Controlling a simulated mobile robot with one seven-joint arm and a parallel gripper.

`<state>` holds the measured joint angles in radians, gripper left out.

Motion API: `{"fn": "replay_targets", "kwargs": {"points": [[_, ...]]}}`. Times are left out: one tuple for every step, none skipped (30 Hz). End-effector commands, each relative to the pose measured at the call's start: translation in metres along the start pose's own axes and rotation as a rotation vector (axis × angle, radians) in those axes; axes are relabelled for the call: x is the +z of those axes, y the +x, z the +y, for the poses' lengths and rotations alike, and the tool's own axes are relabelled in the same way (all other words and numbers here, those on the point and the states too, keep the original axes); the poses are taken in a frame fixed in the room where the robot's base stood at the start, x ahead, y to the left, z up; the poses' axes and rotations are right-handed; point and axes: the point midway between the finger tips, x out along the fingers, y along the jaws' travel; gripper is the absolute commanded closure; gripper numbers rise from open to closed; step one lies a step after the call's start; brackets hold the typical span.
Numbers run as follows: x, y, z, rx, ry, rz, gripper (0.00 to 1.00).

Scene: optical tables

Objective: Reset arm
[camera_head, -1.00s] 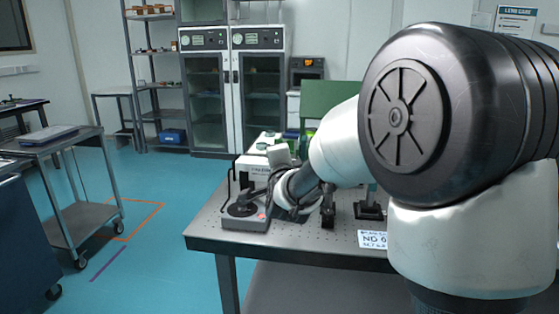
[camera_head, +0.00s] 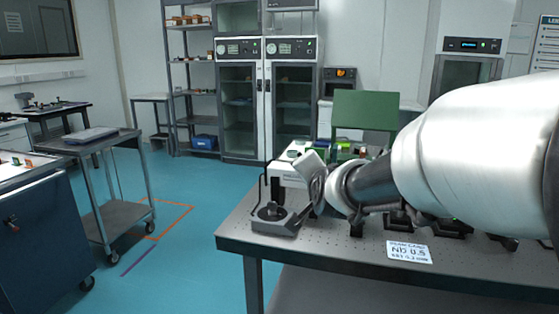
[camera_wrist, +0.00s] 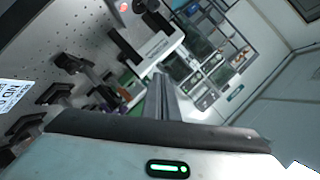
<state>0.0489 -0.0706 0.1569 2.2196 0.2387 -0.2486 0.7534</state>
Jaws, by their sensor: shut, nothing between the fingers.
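My arm (camera_head: 480,150) reaches in from the right over the optical table (camera_head: 232,232) in the head view. In the wrist view my gripper (camera_wrist: 163,90) shows as dark fingers close together, with nothing seen between them. In the head view its fingers are mostly hidden behind my wrist. My wrist overlaps a white instrument (camera_head: 287,175) on the table; I cannot tell the gap between them.
Dark mounts (camera_head: 398,220) and an ND 0.5 label (camera_head: 408,251) lie under my arm. A grey cart (camera_head: 118,212) and blue cabinet (camera_head: 38,240) stand left.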

Motion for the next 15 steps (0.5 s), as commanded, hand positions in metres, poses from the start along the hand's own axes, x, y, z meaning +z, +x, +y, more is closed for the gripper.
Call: {"fn": "replay_targets", "kwargs": {"points": [[0.006, -0.033, 0.008, 0.049, -0.121, -0.057, 1.00], [0.011, -0.051, 0.018, 0.085, -0.195, -0.099, 1.00], [0.019, -0.074, 0.032, 0.131, -0.290, -0.157, 1.00], [0.024, -0.091, 0.043, 0.162, -0.355, -0.199, 1.00], [0.029, -0.108, 0.053, 0.189, -0.416, -0.241, 1.00], [0.035, -0.128, 0.067, 0.221, -0.486, -0.291, 1.00], [0.040, -0.141, 0.076, 0.243, -0.531, -0.327, 1.00], [0.043, -0.155, 0.085, 0.261, -0.574, -0.361, 1.00], [0.048, -0.171, 0.096, 0.283, -0.625, -0.403, 1.00], [0.051, -0.182, 0.104, 0.297, -0.658, -0.433, 1.00], [0.054, -0.194, 0.112, 0.311, -0.691, -0.462, 1.00], [0.058, -0.208, 0.122, 0.327, -0.730, -0.500, 1.00], [0.061, -0.219, 0.129, 0.337, -0.758, -0.527, 1.00], [0.063, -0.229, 0.136, 0.347, -0.786, -0.554, 1.00], [0.067, -0.242, 0.145, 0.359, -0.819, -0.590, 1.00]]}}
